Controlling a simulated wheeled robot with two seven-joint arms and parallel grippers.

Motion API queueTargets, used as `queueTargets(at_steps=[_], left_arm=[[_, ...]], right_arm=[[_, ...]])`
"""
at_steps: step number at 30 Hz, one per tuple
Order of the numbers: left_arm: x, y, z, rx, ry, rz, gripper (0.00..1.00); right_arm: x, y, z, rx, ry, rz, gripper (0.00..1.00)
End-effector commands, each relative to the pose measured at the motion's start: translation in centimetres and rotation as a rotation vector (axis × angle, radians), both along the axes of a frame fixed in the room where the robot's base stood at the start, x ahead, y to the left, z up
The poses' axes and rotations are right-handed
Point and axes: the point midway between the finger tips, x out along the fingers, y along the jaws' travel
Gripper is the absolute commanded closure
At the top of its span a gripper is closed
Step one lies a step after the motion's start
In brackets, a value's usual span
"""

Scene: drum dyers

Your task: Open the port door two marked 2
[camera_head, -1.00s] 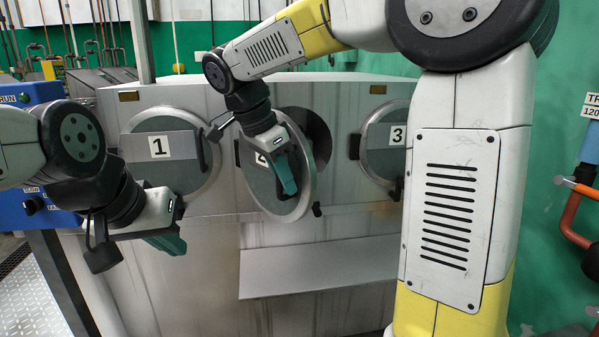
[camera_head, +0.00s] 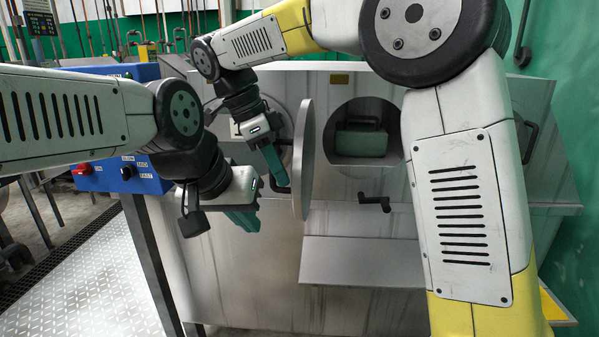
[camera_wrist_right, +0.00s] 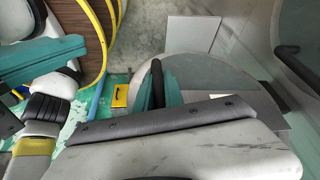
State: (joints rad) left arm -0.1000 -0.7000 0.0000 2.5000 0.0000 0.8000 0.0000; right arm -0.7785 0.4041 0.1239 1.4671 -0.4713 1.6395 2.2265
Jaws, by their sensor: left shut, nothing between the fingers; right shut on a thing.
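Port door two (camera_head: 304,160) stands swung out from the machine, seen almost edge-on in the head view. Its round port opening (camera_head: 345,110) is uncovered, with a green block-like thing inside. My right gripper (camera_head: 282,181) is shut on the dark door handle on the door's left side. In the right wrist view, the handle (camera_wrist_right: 157,82) sits between the teal fingers, against the grey door face (camera_wrist_right: 205,76). The number 2 is not readable now. My left gripper (camera_head: 246,222) is shut and empty, below and left of the right gripper, in front of the machine.
Port one, left of the open door, is mostly hidden behind my right gripper. A dark latch (camera_head: 375,203) juts out below the opening. A sloped metal shelf (camera_head: 360,262) lies lower down. A blue control box (camera_head: 125,177) stands left. My right arm covers much of the right side.

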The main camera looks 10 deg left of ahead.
Motion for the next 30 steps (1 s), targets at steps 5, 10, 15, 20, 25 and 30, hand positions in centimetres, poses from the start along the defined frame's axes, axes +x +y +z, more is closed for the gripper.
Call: queueTargets(at_steps=[5,10,15,20,25,30], left_arm=[[0.0,0.0,0.0,0.0,0.0,0.0,1.0],[0.0,0.0,0.0,0.0,0.0,0.0,1.0],[0.0,0.0,0.0,0.0,0.0,0.0,1.0],[-0.01,0.0,0.01,0.0,0.0,0.0,1.0],[0.0,0.0,0.0,0.0,0.0,0.0,1.0],[0.0,0.0,0.0,0.0,0.0,0.0,1.0]], right_arm=[[-0.77,0.94,-0.12,0.002,0.018,0.014,1.0],[-0.78,0.96,-0.12,0.002,0.018,0.015,1.0],[-0.79,0.96,-0.15,0.002,0.019,0.014,0.85],[-0.65,0.89,-0.14,0.002,0.016,0.012,0.66],[-0.44,0.76,-0.11,0.003,0.013,0.008,0.66],[-0.35,0.84,0.15,0.004,0.01,0.006,0.66]])
